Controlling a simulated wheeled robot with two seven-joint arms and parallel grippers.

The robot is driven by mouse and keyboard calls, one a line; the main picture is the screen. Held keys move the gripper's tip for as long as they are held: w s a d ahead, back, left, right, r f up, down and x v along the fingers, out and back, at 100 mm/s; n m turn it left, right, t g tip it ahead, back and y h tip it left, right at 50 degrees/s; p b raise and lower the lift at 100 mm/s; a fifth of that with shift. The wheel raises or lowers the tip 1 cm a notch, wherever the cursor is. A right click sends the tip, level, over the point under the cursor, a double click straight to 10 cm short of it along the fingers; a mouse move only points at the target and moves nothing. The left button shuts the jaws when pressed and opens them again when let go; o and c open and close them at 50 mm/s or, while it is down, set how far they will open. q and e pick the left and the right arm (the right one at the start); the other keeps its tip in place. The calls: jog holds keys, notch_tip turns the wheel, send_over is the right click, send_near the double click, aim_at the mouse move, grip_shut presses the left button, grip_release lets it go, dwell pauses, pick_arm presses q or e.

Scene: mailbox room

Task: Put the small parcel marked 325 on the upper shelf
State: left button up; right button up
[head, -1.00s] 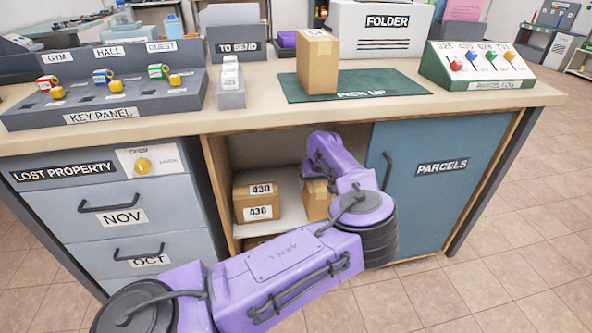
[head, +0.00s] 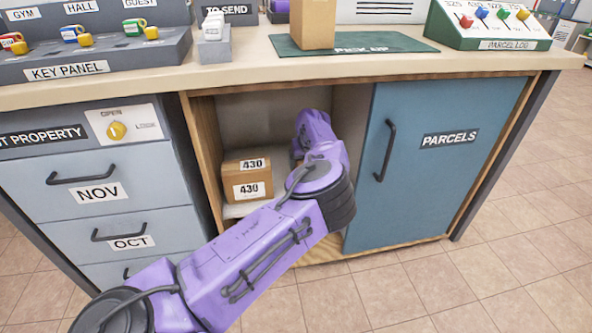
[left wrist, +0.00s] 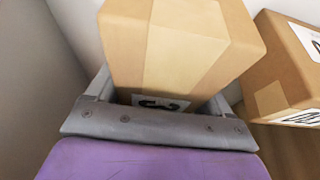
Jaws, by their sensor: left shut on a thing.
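My left gripper (left wrist: 158,108) is shut on a brown taped parcel (left wrist: 185,45) inside the open cupboard. Only a strip of its label shows, and I cannot read the number. In the head view my purple arm hides the gripper and nearly all of this parcel. The pale upper shelf (head: 232,211) bears a parcel marked 430 (head: 247,179) at its left side. Another parcel (left wrist: 284,68) with a cut-off label stands apart to the right in the left wrist view. I cannot tell whether the held parcel touches the shelf. My right gripper is out of view.
The blue PARCELS door (head: 427,160) covers the right part of the cupboard. Grey drawers (head: 100,195) stand left of the opening. Above, the counter (head: 300,69) carries a key panel (head: 90,65), a large carton (head: 303,25) on a green mat and a parcel log (head: 490,25).

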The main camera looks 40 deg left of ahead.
pick_arm(q)
jog(key=shift+w+a+f, duration=0.1)
jog(key=shift+a, duration=0.05)
jog(key=shift+w, duration=0.1)
jog(key=shift+d, duration=0.25)
jog(key=o, duration=1.2)
jog(key=p+v, duration=0.3)
jog(key=v, duration=0.3)
jog(key=shift+r, duration=0.4)
jog(key=shift+s+d+r, duration=0.15)
jog(key=shift+s+r, duration=0.15)
jog(key=shift+r, duration=0.1)
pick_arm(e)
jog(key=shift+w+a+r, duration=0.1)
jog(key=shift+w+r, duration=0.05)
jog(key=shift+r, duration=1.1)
